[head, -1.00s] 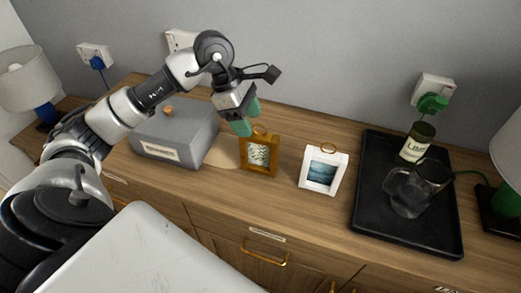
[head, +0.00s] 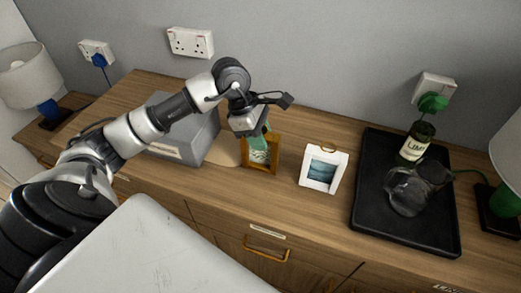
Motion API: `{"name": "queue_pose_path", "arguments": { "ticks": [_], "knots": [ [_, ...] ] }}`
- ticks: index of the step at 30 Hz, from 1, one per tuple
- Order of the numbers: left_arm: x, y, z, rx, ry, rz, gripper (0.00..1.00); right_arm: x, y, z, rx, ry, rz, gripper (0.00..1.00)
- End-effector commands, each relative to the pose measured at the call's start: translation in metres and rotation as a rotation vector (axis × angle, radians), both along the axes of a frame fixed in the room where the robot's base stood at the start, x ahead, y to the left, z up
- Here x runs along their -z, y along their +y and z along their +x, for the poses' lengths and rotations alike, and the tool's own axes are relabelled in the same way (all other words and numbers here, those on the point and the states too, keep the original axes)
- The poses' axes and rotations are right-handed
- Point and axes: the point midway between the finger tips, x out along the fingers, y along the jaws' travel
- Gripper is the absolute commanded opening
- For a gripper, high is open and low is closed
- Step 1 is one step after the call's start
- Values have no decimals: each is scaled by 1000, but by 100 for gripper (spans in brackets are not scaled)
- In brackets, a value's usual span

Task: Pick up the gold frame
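The gold frame (head: 274,160) stands upright on the wooden sideboard, left of the white frame, with a pale patterned picture in it. My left gripper (head: 263,138) is right at its top edge, coming from above. One green fingertip shows in front of the frame's upper part and covers some of the picture. The other finger is mostly hidden behind, so I cannot see whether they press on the frame. My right gripper is not in view.
A white frame (head: 323,169) stands close on the right. A black tray (head: 375,225) holds a green bottle (head: 416,143) and a glass jug (head: 407,192). A grey box (head: 203,137) is left, partly behind my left arm. A lamp (head: 28,75) stands at far left.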

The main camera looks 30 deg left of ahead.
Motion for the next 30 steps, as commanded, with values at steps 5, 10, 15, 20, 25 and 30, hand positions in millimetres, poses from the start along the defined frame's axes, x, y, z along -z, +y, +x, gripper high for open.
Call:
{"name": "queue_pose_path", "arguments": {
  "ticks": [5,10,15,20,25,30],
  "knots": [
    [0,0,0,0,0,0,0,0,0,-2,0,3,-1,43],
    [-1,0,0,0,-1,0,0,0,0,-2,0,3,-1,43],
    [-2,0,0,0,-2,1,0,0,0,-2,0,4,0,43],
    [-10,0,1,1,-5,1,0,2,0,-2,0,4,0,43],
    [-36,0,1,1,-8,0,0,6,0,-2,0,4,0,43],
    [-59,-11,-30,5,-6,4,0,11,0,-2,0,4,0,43]
  ]
}}
